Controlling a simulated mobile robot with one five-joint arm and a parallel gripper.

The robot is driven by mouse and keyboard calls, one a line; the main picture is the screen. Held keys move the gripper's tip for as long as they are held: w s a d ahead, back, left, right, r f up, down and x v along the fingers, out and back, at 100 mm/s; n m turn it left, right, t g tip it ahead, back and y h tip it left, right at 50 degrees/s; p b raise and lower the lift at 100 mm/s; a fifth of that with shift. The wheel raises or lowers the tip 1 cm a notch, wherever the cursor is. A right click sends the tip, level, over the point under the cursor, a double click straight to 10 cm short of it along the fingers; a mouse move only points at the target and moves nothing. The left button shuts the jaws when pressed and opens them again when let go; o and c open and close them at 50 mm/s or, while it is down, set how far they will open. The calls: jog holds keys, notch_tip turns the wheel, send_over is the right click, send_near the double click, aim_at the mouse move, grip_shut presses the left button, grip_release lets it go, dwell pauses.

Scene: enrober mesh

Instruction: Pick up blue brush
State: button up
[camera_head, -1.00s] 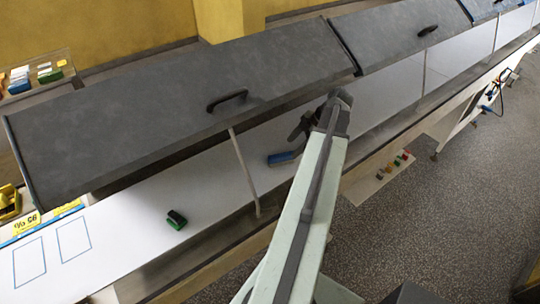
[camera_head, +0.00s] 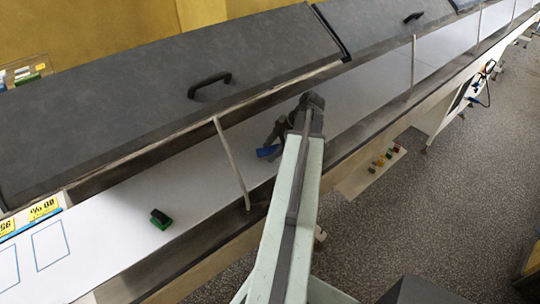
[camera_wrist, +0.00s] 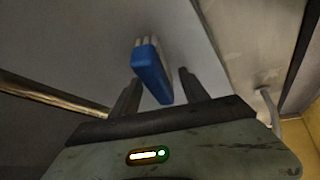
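The blue brush (camera_head: 267,151) lies on the white belt under the raised grey cover in the head view. In the wrist view the blue brush (camera_wrist: 152,72), a blue block with pale bristles on its far side, lies ahead of and partly between the two fingers. My gripper (camera_wrist: 158,84) is open, with one finger on each side of the brush's near end. In the head view my gripper (camera_head: 275,138) is close by the brush and partly hidden by my arm. I cannot tell whether a finger touches the brush.
A green brush (camera_head: 160,218) lies on the belt at the left. The grey cover (camera_head: 150,110) with a handle hangs over the belt, and a thin strut (camera_head: 232,163) stands left of my arm. A low shelf (camera_head: 362,176) with several coloured items is at the right.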

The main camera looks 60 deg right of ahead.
grip_shut()
jog(key=shift+r, duration=0.1)
